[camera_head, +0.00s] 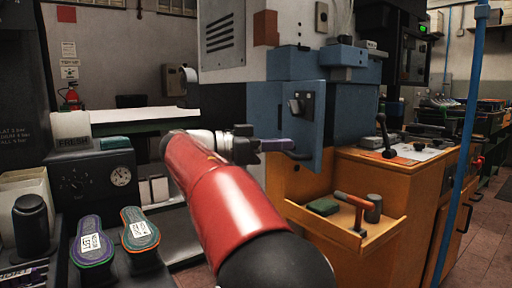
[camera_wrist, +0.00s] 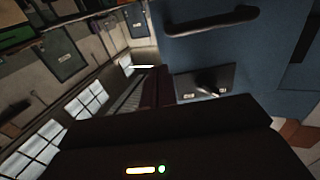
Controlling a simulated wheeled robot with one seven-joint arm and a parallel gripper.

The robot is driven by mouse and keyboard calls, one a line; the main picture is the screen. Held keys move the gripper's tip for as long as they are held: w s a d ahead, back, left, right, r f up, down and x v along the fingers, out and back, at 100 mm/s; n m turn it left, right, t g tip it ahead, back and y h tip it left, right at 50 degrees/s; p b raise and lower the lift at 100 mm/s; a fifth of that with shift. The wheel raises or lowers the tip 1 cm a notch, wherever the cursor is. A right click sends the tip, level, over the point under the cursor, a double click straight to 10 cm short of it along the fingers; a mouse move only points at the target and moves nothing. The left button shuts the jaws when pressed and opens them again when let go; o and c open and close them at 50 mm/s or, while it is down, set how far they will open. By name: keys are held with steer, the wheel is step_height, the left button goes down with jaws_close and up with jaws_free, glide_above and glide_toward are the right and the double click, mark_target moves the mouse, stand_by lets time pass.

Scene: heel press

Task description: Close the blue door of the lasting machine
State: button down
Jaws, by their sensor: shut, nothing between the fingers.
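The blue door (camera_head: 312,132) of the lasting machine stands out from the machine's blue housing (camera_head: 352,118), ajar in the head view. It carries a dark latch plate (camera_head: 303,103) and a black bar handle (camera_head: 298,155) low on its face. In the wrist view the blue door surface (camera_wrist: 254,62) fills the upper right, with the handle (camera_wrist: 210,22) at the top and the latch plate (camera_wrist: 204,82) below it. My gripper (camera_head: 284,146) is shut and empty, just in front of the door beside the handle. I cannot tell whether it touches.
An orange-brown cabinet (camera_head: 400,185) with an open drawer (camera_head: 345,228) holding a hammer sits below the door. A blue pole (camera_head: 462,150) stands at right. Two shoe insoles (camera_head: 92,243) and a gauge box (camera_head: 95,178) are at left.

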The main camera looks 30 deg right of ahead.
mark_target(316, 143)
steer(key=shift+x, duration=2.7)
steer(key=shift+s+d, duration=0.1)
